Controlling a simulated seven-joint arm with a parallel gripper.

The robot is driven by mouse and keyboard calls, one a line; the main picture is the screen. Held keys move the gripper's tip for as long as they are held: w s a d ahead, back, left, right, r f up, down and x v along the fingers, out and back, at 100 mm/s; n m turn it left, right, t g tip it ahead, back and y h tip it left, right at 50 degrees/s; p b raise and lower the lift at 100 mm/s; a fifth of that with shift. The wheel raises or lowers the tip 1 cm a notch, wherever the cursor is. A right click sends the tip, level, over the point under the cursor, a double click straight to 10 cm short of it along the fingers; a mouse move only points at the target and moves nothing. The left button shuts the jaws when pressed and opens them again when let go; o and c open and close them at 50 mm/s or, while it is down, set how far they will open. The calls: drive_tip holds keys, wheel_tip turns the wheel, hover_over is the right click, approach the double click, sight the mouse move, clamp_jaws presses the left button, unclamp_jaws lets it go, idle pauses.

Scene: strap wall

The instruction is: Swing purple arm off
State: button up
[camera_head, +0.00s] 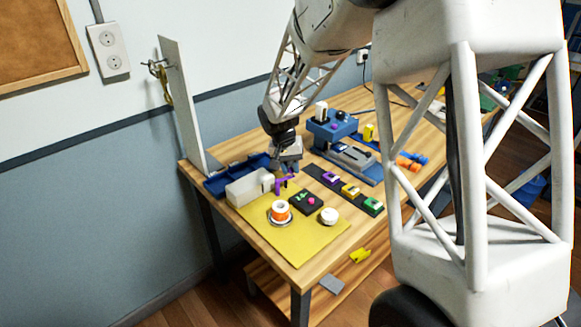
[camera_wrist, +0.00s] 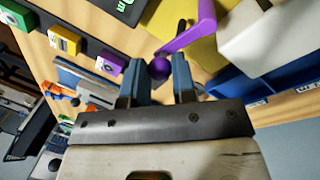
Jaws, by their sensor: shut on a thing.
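The purple arm (camera_head: 281,184) is beside the pale box (camera_head: 245,189) on the worktable. In the wrist view the purple arm (camera_wrist: 193,32) runs as a flat bar with a round purple knob at its near end. The exact contact is partly hidden by the fingers. The pale box (camera_wrist: 262,35) lies to the right of the arm there.
A blue tray (camera_head: 228,182) lies behind the box, near an upright white panel (camera_head: 180,95). A yellow mat (camera_head: 290,245) holds an orange spool (camera_head: 281,211), a white round piece (camera_head: 329,216) and a dark block (camera_head: 306,202). A strip of coloured blocks (camera_head: 335,184) lies to the right.

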drive_tip(key=shift+w+a+n+t, duration=0.15)
drive_tip(key=shift+w+a+n, duration=0.1)
drive_tip(key=shift+n, duration=0.5)
drive_tip(key=shift+w+a+n+t, duration=0.15)
drive_tip(key=shift+w+n, duration=0.1)
drive_tip(key=shift+n, duration=0.5)
drive_tip(key=o, duration=0.9)
drive_tip(key=shift+r, duration=0.1)
drive_tip(key=shift+s+a+r, duration=0.1)
drive_tip(key=shift+a+r, duration=0.15)
drive_tip(key=shift+r, duration=1)
drive_tip(key=shift+s+a+r, duration=0.1)
drive_tip(key=shift+a+r, duration=0.15)
drive_tip(key=shift+r, duration=1)
drive_tip(key=shift+a+r, duration=0.25)
drive_tip(key=shift+r, duration=1)
